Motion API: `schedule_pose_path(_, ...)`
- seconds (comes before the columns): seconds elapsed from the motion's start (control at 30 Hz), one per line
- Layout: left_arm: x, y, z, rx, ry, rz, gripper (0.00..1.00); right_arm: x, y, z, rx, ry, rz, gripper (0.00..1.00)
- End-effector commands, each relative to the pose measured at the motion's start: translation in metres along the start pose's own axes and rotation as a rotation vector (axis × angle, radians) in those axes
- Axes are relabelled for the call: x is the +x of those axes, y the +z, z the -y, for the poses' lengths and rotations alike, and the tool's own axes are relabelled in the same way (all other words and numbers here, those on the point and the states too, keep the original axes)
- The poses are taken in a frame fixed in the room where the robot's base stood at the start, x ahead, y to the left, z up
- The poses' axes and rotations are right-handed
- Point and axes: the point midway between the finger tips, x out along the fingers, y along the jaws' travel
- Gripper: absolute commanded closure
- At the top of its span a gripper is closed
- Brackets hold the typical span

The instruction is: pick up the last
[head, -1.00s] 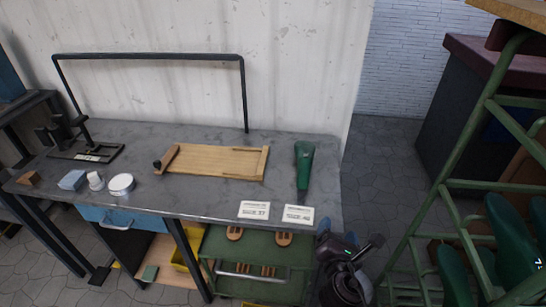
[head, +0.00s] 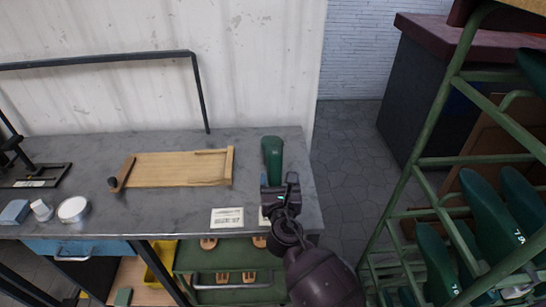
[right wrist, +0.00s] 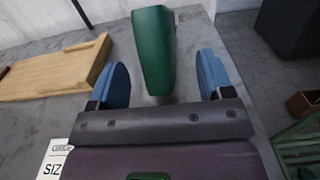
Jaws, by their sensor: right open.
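A green last (head: 272,158) lies on the grey workbench (head: 180,205) near its right end. My right gripper (head: 280,188) is over the bench at the near end of the last, and hides that end in the head view. In the right wrist view, the last (right wrist: 153,50) lies ahead between the two blue fingers of the open gripper (right wrist: 163,78). The jaws are empty, and a gap shows on both sides of the last. My left gripper is not in view.
A wooden board with raised edges (head: 180,168) lies left of the last. A size card (head: 227,217) lies near the front edge; a second is mostly hidden by my gripper. A green rack (head: 432,180) with several green lasts (head: 486,200) stands at right.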

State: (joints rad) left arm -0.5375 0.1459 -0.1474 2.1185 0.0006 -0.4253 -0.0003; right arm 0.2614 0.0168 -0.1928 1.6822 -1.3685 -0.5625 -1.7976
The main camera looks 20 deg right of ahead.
Motion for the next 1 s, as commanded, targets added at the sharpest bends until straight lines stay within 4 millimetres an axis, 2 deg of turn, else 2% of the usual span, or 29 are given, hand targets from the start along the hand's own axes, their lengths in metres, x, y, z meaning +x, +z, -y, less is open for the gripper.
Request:
schedule_pose_path(0.17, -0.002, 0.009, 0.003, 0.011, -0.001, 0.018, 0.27, 0.01, -0.002, -0.002, 0.0, 0.001, -0.001, 0.26)
schedule_pose_path(0.3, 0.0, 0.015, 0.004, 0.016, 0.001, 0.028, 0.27, 0.027, -0.004, -0.006, 0.0, 0.0, -0.002, 0.26)
schedule_pose_path(0.5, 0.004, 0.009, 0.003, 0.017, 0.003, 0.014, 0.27, 0.049, -0.003, -0.007, -0.001, -0.001, -0.002, 0.26)
schedule_pose_path(0.83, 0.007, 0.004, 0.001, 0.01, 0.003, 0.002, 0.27, 0.054, -0.001, -0.008, 0.0, 0.0, 0.0, 0.26)
schedule_pose_path(1.0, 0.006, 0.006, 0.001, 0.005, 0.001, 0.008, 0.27, 0.054, -0.001, -0.007, 0.0, 0.0, 0.0, 0.51)
